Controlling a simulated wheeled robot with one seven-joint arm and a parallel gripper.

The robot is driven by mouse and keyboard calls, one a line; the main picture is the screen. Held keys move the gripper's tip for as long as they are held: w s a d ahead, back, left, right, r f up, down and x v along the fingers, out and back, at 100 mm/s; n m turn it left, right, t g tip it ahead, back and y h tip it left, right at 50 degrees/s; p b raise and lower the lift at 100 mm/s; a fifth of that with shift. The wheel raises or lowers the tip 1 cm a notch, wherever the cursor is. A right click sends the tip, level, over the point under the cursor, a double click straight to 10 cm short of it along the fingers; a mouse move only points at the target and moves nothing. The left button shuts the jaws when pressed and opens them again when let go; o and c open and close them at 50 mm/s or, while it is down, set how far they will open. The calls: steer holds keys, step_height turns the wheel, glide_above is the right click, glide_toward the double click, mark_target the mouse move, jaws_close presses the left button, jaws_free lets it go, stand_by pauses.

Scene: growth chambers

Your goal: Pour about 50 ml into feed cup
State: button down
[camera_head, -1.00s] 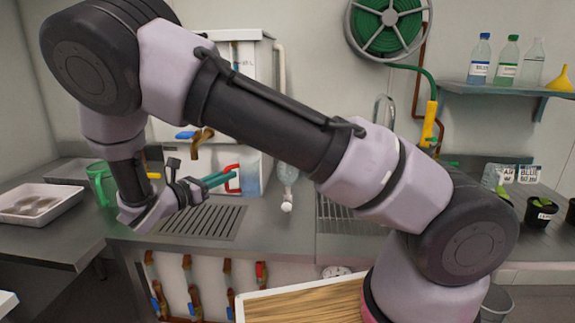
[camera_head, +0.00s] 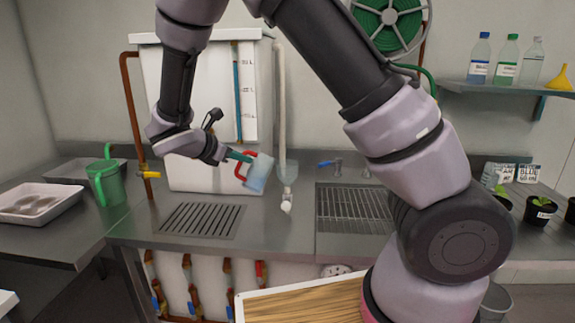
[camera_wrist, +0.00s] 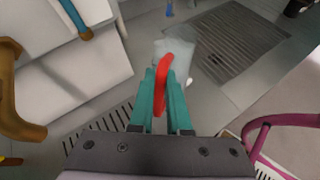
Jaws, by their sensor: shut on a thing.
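My gripper (camera_head: 238,157) is shut on the red handle (camera_head: 243,166) of a clear bluish jug (camera_head: 259,173). The jug is held above the steel counter in front of the white tank, and it leans to the right. In the wrist view the teal fingers (camera_wrist: 163,105) close around the red handle (camera_wrist: 163,72), and the pale jug body (camera_wrist: 183,52) is beyond them. I cannot tell whether this is the feed cup. No liquid stream shows, and the jug's level is unreadable.
A white tank (camera_head: 200,110) with a scale stands behind my gripper. A green jug (camera_head: 108,185) and a white tray (camera_head: 42,203) are at the left. Drain grates (camera_head: 200,220) and a sink grid (camera_head: 352,206) lie in the counter. Bottles (camera_head: 480,58) stand on the right shelf.

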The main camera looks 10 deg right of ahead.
mark_target(258, 155)
steer(key=shift+w+d+r+g+y, duration=0.15)
steer(key=shift+w+d+r+y, duration=0.1)
steer(key=shift+d, duration=0.15)
steer(key=shift+w+d+r+g+y, duration=0.15)
steer(key=shift+d+y, duration=0.1)
steer(key=shift+d, duration=0.15)
steer(key=shift+w+d+r+m+g+y, duration=0.15)
steer(key=shift+d+r+g+y, duration=0.1)
steer(key=shift+d+r+y, duration=0.25)
steer(key=shift+w+d+r+m+g+y, duration=0.15)
steer(key=shift+d+r+g+y, duration=0.1)
steer(key=shift+r+y, duration=0.3)
steer(key=shift+w+d+r+g+y+p, duration=0.1)
steer(key=shift+d+r+g+y+p, duration=0.25)
steer(key=shift+y, duration=0.2)
steer(key=shift+w+d+r+g+y, duration=0.25)
steer(key=shift+d+r+y, duration=0.15)
steer(key=shift+r+y, duration=0.2)
steer(key=shift+p, duration=0.3)
steer(key=shift+w+d+r+m+g+y+p, duration=0.15)
steer(key=shift+d+r+g+y+p, duration=0.1)
steer(key=shift+d+y+p, duration=0.25)
steer(key=shift+w+d+r+m+g+y+p, duration=0.15)
steer(key=shift+d+r+y+p, duration=0.1)
steer(key=shift+p, duration=0.45)
steer(key=shift+f, duration=0.1)
